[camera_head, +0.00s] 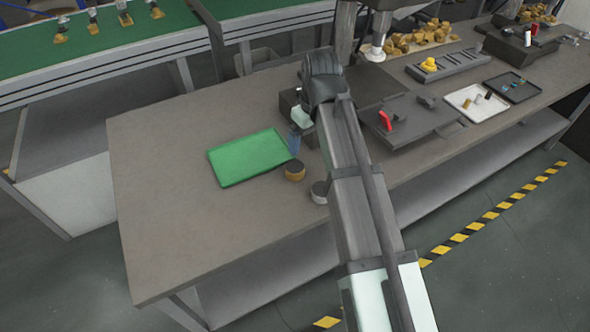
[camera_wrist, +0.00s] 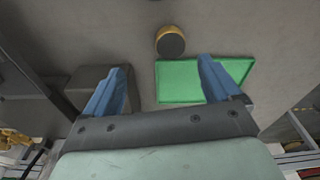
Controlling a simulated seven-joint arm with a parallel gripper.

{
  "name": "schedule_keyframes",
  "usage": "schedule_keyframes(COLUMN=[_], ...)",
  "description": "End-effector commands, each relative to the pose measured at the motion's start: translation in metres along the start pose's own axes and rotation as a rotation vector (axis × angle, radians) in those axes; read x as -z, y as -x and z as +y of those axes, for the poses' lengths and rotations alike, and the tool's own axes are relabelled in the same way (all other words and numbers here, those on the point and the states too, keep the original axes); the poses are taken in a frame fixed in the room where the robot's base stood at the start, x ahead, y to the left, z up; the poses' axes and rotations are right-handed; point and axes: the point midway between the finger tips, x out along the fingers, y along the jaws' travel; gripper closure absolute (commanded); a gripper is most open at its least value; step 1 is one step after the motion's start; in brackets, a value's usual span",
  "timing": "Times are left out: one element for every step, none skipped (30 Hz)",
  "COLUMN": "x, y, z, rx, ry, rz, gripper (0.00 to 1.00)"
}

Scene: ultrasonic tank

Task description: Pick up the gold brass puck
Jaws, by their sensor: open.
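The gold brass puck (camera_head: 295,172) stands on the brown table near the front right corner of the green mat; its side is gold and its top is dark. It also shows in the wrist view (camera_wrist: 170,42), beyond the fingertips and roughly between them. My gripper (camera_head: 296,142) is above the table at the mat's right edge, behind the puck in the head view. Its two blue fingers (camera_wrist: 161,64) are spread wide in the wrist view, with nothing between them. The puck is apart from both fingers.
A second puck, silver with a dark top (camera_head: 320,192), stands beside my arm. The green mat (camera_head: 235,165) lies empty. A dark box (camera_head: 289,104) stands close behind my gripper. A dark tray with a red item (camera_head: 400,121) is to the right. The table's left side is clear.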

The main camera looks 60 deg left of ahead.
Motion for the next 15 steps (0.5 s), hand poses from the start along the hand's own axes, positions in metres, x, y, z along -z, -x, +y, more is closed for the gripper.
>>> schedule_keyframes(x=[0.008,0.010,0.013,0.014,0.015,0.015,0.015,0.015,0.015,0.015,0.014,0.014,0.014,0.014,0.014], y=[0.004,0.005,0.006,0.007,0.006,0.005,0.003,0.000,-0.005,-0.009,-0.014,-0.021,-0.025,-0.030,-0.037], z=[-0.007,-0.011,-0.014,-0.016,-0.018,-0.019,-0.019,-0.019,-0.019,-0.019,-0.019,-0.019,-0.019,-0.019,-0.019], rx=[0.000,0.001,0.001,0.002,0.002,0.002,0.003,0.003,0.003,0.003,0.003,0.004,0.003,0.003,0.003], ry=[0.012,0.017,0.022,0.025,0.027,0.028,0.029,0.029,0.029,0.029,0.028,0.028,0.028,0.028,0.028], rz=[-0.002,-0.003,-0.005,-0.006,-0.007,-0.007,-0.008,-0.008,-0.008,-0.008,-0.009,-0.009,-0.009,-0.008,-0.009], gripper=[0.10,0.10,0.10,0.10,0.10,0.10,0.10,0.10,0.10,0.10,0.10,0.10,0.10,0.10,0.10])
